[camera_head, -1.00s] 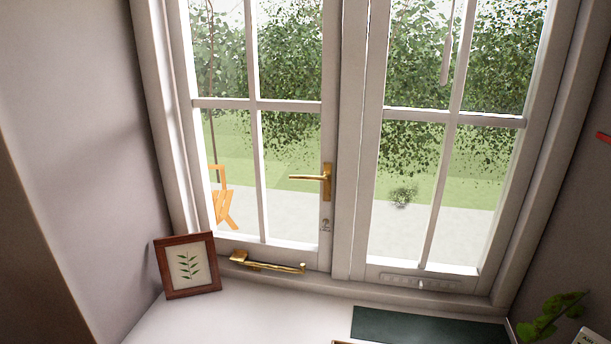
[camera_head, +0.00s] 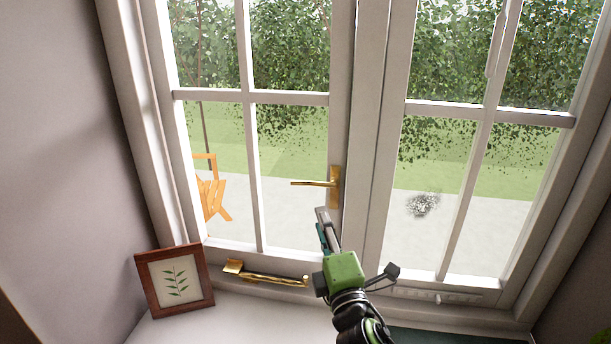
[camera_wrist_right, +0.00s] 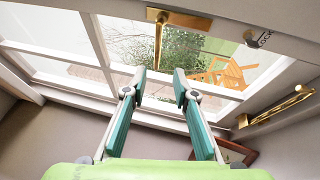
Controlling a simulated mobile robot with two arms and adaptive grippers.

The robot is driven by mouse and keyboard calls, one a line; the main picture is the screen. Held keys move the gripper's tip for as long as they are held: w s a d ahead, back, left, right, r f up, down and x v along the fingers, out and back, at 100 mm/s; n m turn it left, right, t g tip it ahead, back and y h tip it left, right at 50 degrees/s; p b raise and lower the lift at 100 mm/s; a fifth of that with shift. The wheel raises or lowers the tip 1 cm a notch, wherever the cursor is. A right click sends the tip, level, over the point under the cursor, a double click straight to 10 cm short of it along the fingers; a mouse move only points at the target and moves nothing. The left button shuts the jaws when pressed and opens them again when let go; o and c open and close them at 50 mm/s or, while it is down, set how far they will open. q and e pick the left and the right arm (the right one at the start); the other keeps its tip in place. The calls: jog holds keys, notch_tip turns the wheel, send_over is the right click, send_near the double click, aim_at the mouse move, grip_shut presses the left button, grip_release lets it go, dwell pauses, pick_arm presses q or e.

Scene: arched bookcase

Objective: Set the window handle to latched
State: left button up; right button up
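The brass window handle (camera_head: 316,183) is on the left sash beside the centre post, its lever lying level and pointing left from an upright backplate (camera_head: 335,187). My right gripper (camera_head: 323,215) is raised in front of the pane, its fingertips appearing just below the lever. In the right wrist view its two teal-sided fingers are spread apart and empty (camera_wrist_right: 159,76). The handle lever (camera_wrist_right: 158,45) shows there just beyond the fingertips, lined up with the gap between them. I cannot see any contact. My left gripper is out of view.
A brass stay bar (camera_head: 266,274) runs along the bottom of the left sash. A framed leaf picture (camera_head: 175,283) stands on the sill at left. A dark green flat item (camera_head: 425,337) lies on the sill at right. An orange chair (camera_head: 210,190) is outside.

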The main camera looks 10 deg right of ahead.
jog(key=p, duration=0.1)
send_near(310, 185)
jog(key=w, duration=0.4)
jog(key=w+r+p, duration=0.1)
jog(key=w, duration=0.4)
jog(key=shift+r, duration=0.3)
jog(key=shift+w, duration=0.75)
jog(key=shift+r, duration=0.1)
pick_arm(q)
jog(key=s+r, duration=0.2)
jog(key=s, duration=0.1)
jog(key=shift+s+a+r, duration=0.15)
pick_arm(e)
grip_shut()
